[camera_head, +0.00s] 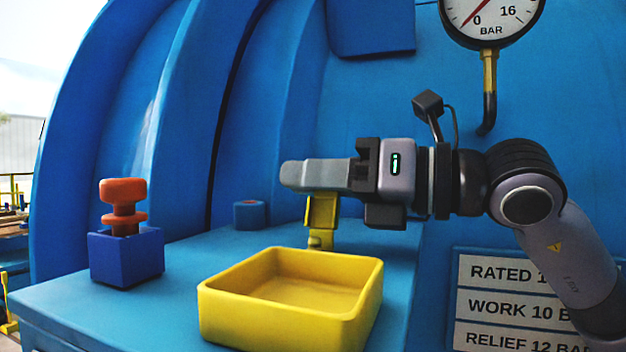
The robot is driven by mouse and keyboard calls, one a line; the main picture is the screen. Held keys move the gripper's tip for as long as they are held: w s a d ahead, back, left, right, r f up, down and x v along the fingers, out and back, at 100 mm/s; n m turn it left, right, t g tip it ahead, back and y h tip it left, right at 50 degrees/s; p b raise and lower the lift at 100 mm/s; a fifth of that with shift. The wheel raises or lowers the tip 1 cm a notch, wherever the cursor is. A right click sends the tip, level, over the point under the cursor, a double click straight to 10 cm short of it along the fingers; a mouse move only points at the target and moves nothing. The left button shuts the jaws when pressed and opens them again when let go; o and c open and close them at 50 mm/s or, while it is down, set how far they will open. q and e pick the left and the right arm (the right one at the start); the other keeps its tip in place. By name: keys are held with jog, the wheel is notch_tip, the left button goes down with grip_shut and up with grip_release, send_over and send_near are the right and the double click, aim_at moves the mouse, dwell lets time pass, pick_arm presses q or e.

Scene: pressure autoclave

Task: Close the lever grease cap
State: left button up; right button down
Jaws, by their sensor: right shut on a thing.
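A yellow upright piece (321,211), which seems to be the lever grease cap, stands behind the yellow tray near the blue wall. It has a narrower yellow stem below it, and its top is hidden by my fingers. My right gripper (293,175) comes in from the right, with its fingers pointing left and lying level. It is shut on the upper part of the yellow piece. Whether the cap's lid is open or shut is not clear. My left gripper is not in view.
A yellow open tray (212,309), seemingly empty, stands in front on the blue shelf (75,318). A blue block with an orange knob (125,258) stands at left. A small blue block (249,215) sits behind. A pressure gauge (490,14) and a rating plate (500,304) are at right.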

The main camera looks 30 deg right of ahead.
jog(key=n, duration=0.1)
jog(key=s+a+n, duration=0.1)
jog(key=n, duration=0.1)
jog(key=shift+a+r+n+b, duration=0.15)
jog(key=shift+r+n+b, duration=0.05)
jog(key=shift+n+b, duration=0.1)
jog(key=shift+s+a+n, duration=0.2)
jog(key=shift+n, duration=0.4)
jog(key=shift+s+a+n, duration=0.2)
jog(key=shift+n, duration=0.4)
jog(key=c, duration=1.2)
grip_release()
jog(key=shift+c, duration=0.2)
jog(key=b+v, duration=0.1)
jog(key=v, duration=0.5)
jog(key=shift+s+d+b, duration=0.1)
jog(key=shift+d+b, duration=0.05)
jog(key=shift+b, duration=0.15)
jog(key=shift+s+d, duration=0.2)
jog(key=shift+s, duration=0.15)
